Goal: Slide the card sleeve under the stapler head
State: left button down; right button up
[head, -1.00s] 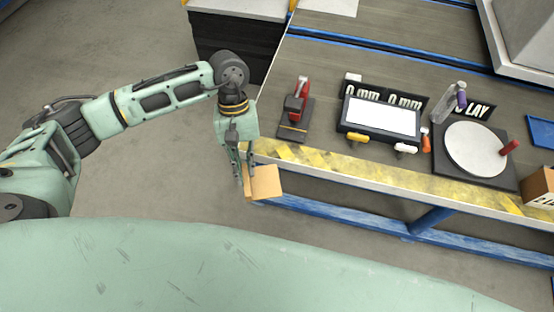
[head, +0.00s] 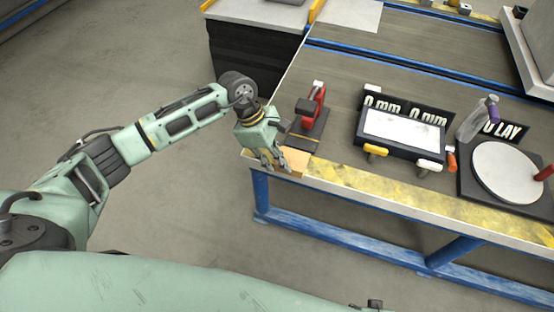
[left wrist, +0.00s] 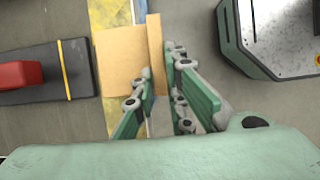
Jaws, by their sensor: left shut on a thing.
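The tan card sleeve (head: 294,163) is held at the near left corner of the workbench, in front of the stapler. In the left wrist view the sleeve (left wrist: 120,58) shows its flat face and a raised edge. My left gripper (head: 277,164) is shut on that edge; its fingers also show in the left wrist view (left wrist: 160,72). The red and black stapler (head: 313,108) stands on a dark base with a yellow line. The base (left wrist: 55,75) lies left of the sleeve in the left wrist view, with a gap between. My right gripper is not in view.
A white-screened device (head: 400,127) with coloured knobs stands right of the stapler. A round turntable (head: 505,170) is farther right, near a grey clamp with a purple part (head: 478,118). A dark cabinet (head: 255,50) stands behind left.

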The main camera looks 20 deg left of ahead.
aim_at(288, 154)
pick_arm(q)
jog(key=shift+d, duration=0.1)
jog(key=shift+w+f+b, duration=0.15)
jog(key=shift+w+b, duration=0.25)
jog(key=shift+b, duration=0.2)
jog(key=shift+w+f+b, duration=0.1)
jog(key=shift+w+b, duration=0.4)
jog(key=shift+w, duration=0.05)
jog(key=shift+w+f+b, duration=0.1)
jog(key=shift+w+b, duration=0.35)
jog(key=shift+w+f+b, duration=0.2)
jog(key=shift+w+b, duration=1.15)
jog(key=shift+w, duration=0.05)
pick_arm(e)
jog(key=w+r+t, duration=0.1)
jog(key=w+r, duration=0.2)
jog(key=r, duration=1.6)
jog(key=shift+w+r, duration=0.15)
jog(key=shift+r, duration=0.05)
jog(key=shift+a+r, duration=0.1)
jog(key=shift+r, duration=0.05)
